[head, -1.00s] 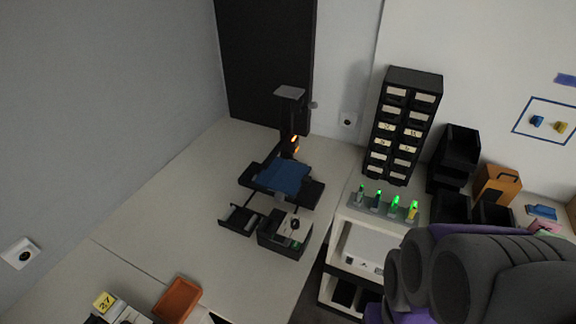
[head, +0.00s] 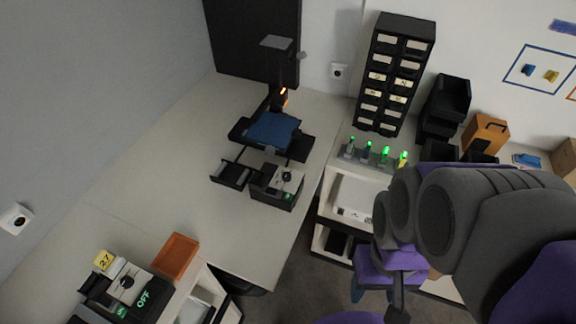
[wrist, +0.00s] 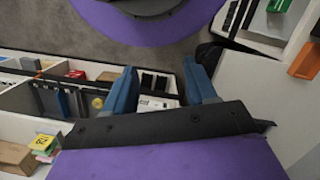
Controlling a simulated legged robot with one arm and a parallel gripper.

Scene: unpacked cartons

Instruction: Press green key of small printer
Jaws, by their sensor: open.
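Two small dark machines with pale tops could be the small printer; I cannot tell which. One black box (head: 277,187) sits near the bench's right edge, with a small green spot on its front. The other machine (head: 128,286), at the lower left, has green lit signs, one reading OFF. My gripper (wrist: 160,88) is open and empty, its two blue fingers spread apart in the wrist view. In the head view it hangs at the lower right (head: 376,297), clear of both machines. A green block (wrist: 279,5) shows at the wrist view's top right.
An orange tray (head: 175,256) lies beside the lower-left machine. A larger machine with a blue plate (head: 272,131) stands behind the black box. A black drawer cabinet (head: 396,75) and a row of green-lit items (head: 368,152) are to the right. Grey floor (head: 305,256) is open beside the bench.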

